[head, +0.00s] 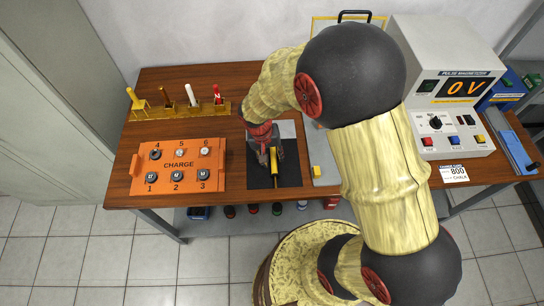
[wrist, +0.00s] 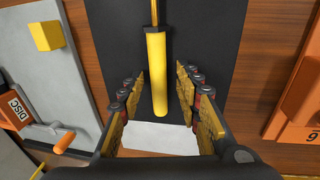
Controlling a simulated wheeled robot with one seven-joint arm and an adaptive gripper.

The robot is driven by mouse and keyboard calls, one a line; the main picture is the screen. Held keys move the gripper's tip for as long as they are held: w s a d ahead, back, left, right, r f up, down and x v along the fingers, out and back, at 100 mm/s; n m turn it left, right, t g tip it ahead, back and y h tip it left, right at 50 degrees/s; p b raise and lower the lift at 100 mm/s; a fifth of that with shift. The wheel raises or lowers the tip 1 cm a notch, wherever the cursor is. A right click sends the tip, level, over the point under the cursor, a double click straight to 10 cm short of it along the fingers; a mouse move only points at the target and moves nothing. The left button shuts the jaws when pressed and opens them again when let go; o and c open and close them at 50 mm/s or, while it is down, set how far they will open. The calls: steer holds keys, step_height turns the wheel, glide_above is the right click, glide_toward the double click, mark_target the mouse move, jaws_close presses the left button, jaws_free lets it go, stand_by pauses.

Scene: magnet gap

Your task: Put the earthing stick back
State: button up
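The earthing stick, with a yellow handle (wrist: 157,75) and a thin brass-coloured rod, appears to lie on the black mat (wrist: 207,30). In the head view its yellow handle (head: 274,170) shows below my gripper (head: 271,157). In the wrist view my gripper (wrist: 159,76) is open, with one padded finger on each side of the handle and a gap on both sides. I cannot tell how high the fingertips are above the mat. The far end of the rod is out of the wrist view.
A yellow rack (head: 180,110) with several upright tools stands at the back left. The orange CHARGE panel (head: 178,167) is left of the mat. A grey plate with a yellow block (head: 317,171) is right of it. The magnetizer (head: 450,90), reading 0 V, stands at the right.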

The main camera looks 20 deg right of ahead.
step_height(320, 180, up, 12)
steer(key=a+p, duration=0.2)
steer(key=p, duration=0.2)
step_height(320, 180, up, 11)
steer(key=n+t, duration=0.1)
steer(key=t, duration=0.1)
glide_above(273, 166)
steer(key=s+d+r+n+t+y, duration=0.1)
steer(key=s+r+n+t+y, duration=0.1)
steer(key=s+r, duration=0.9)
steer(key=shift+s+r+n+t, duration=0.35)
steer(key=shift+r+t, duration=0.25)
steer(key=shift+t, duration=0.3)
